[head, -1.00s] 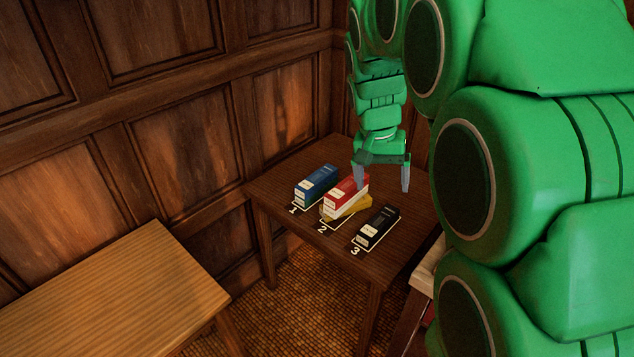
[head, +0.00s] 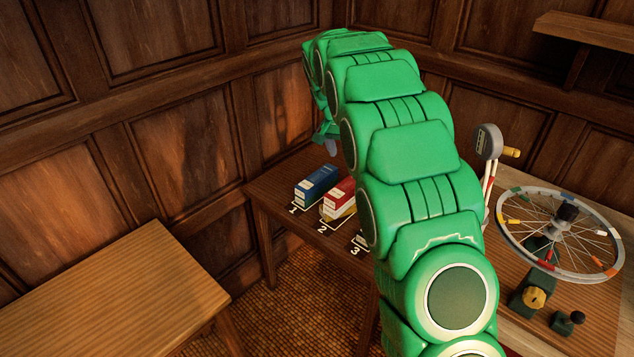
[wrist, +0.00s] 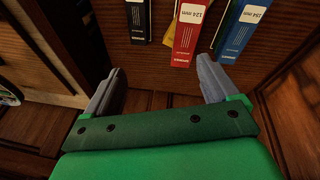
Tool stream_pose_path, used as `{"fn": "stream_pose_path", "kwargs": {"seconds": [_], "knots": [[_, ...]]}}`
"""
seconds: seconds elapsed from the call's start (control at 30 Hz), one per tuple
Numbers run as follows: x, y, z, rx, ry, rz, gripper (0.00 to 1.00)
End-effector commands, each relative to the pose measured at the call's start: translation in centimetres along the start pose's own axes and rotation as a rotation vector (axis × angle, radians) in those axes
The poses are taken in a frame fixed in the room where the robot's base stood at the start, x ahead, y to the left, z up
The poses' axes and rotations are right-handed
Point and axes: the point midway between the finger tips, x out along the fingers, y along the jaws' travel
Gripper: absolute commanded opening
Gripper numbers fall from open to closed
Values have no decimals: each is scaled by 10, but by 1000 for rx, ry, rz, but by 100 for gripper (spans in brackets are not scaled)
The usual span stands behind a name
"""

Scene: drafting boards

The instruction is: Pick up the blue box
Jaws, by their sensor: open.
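The blue box (head: 316,184) lies on the small dark wooden table at the spot marked 1, left of the red box. In the head view my gripper (head: 326,145) is partly hidden behind my arm, above and behind the blue box.
The red box (head: 338,197) sits beside the blue box at spot 2, with a yellow piece (wrist: 170,28) beside it. A black box (wrist: 137,18) is at spot 3. A spoked wheel (head: 560,233) stands on the right table. A light wooden table (head: 110,290) at left is bare.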

Motion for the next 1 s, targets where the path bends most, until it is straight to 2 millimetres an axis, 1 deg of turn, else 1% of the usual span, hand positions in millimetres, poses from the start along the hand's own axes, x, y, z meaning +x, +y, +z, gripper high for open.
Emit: {"fn": "stream_pose_path", "kwargs": {"seconds": [0.03,0.2,0.5,0.6,0.67,0.8,0.93,1.0], "knots": [[8,-10,-6,8,7,-2,88],[30,-41,-22,43,32,-8,88],[72,-95,-43,109,73,-30,88],[88,-113,-47,131,83,-39,88],[95,-123,-50,145,91,-47,88],[117,-147,-54,177,105,-61,88],[136,-167,-55,204,114,-75,88],[143,-176,-56,218,119,-83,88]]}}
